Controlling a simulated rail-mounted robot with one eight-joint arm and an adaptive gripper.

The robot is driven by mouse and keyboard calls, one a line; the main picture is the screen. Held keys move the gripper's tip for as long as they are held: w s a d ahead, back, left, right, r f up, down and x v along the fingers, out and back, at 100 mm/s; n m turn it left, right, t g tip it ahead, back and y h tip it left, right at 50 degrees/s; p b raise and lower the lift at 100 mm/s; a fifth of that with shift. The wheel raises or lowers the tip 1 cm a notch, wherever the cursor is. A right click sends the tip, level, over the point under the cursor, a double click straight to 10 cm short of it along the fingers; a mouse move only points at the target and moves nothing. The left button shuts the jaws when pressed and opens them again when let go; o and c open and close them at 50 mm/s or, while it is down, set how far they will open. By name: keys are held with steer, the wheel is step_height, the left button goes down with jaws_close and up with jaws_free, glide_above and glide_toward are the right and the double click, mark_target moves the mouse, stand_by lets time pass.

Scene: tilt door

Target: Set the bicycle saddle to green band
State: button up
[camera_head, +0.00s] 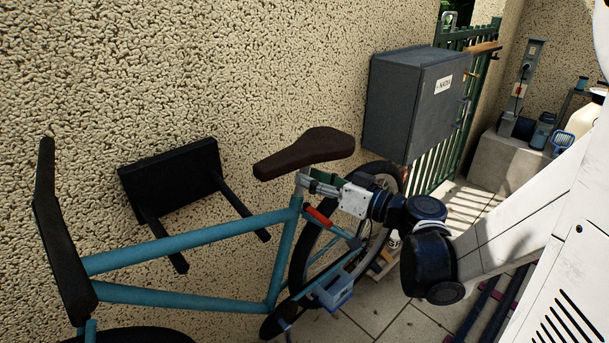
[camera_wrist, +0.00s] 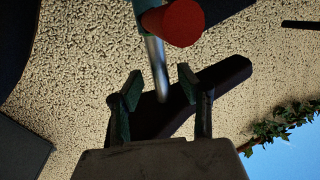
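The dark brown bicycle saddle (camera_head: 305,153) sits above the teal bicycle frame (camera_head: 190,240), in front of the rough wall. In the wrist view the saddle (camera_wrist: 215,90) lies behind my fingers, at the end of the silver seat post (camera_wrist: 157,66). My gripper (camera_head: 308,183) is just under the saddle, beside the top of the seat tube. In the wrist view the fingers of my gripper (camera_wrist: 156,90) are apart, with the post's end lying between them in the picture. Contact with the post cannot be told. A red-ended part (camera_head: 318,217) is on the seat tube. I cannot make out a green band on the post.
A black wall-mounted bracket (camera_head: 172,180) holds the bicycle against the wall. A grey box (camera_head: 415,100) hangs on the wall right of the saddle, next to a green gate (camera_head: 455,130). The rear wheel (camera_head: 345,240) is close below my gripper. Paved floor (camera_head: 375,310) lies at the lower right.

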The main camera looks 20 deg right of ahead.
steer(key=v, duration=0.9)
steer(key=shift+s+d, duration=0.15)
steer(key=shift+s, duration=0.05)
stand_by(0.3)
